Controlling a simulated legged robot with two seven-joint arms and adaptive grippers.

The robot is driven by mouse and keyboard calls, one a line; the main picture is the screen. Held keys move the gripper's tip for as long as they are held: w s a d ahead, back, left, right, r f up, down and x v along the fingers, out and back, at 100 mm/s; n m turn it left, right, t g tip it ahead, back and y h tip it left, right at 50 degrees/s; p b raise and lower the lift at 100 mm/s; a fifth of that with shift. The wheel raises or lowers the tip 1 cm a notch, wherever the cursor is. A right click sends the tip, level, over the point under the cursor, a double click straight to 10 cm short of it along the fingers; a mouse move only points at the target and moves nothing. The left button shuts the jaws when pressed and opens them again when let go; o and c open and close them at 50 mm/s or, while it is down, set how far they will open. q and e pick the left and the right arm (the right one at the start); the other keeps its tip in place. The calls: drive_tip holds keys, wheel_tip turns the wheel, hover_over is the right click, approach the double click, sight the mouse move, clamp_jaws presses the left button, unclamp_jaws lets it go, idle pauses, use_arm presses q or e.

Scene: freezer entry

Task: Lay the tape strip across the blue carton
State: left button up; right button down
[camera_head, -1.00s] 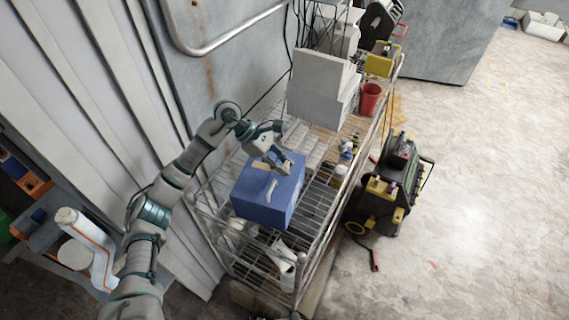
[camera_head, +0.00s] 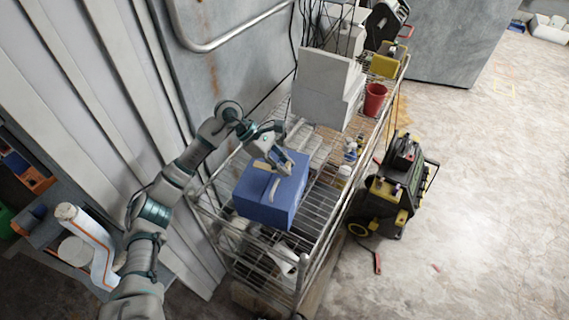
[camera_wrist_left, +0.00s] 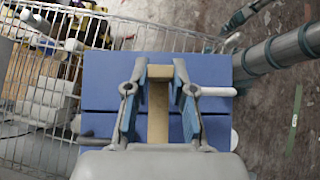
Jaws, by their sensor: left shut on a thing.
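The blue carton (camera_head: 262,207) sits on the upper wire shelf of the rack, and its blue top fills the middle of the left wrist view (camera_wrist_left: 100,80). My left gripper (camera_head: 281,167) is over the carton's top. In the left wrist view my left gripper (camera_wrist_left: 158,88) has a tan tape strip (camera_wrist_left: 158,112) between its fingers and is shut on it. The strip's tan end (camera_head: 262,165) also shows in the head view. I cannot tell whether the strip touches the carton. My right gripper is not in view.
A pale curved piece (camera_head: 273,188) is at the carton's top. White boxes (camera_head: 325,88) and a red cup (camera_head: 375,98) stand farther back on the rack. A black and yellow machine (camera_head: 399,190) stands on the floor to the right. Open floor lies beyond it.

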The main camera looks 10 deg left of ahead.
use_arm(q)
drive_tip(key=shift+f+b, duration=0.85)
drive_tip(key=shift+f, duration=0.2)
drive_tip(key=o, duration=0.8)
drive_tip(key=shift+r, duration=0.1)
drive_tip(key=v, duration=1.2)
drive_tip(key=shift+w+a, duration=0.1)
drive_tip(key=shift+w, duration=0.05)
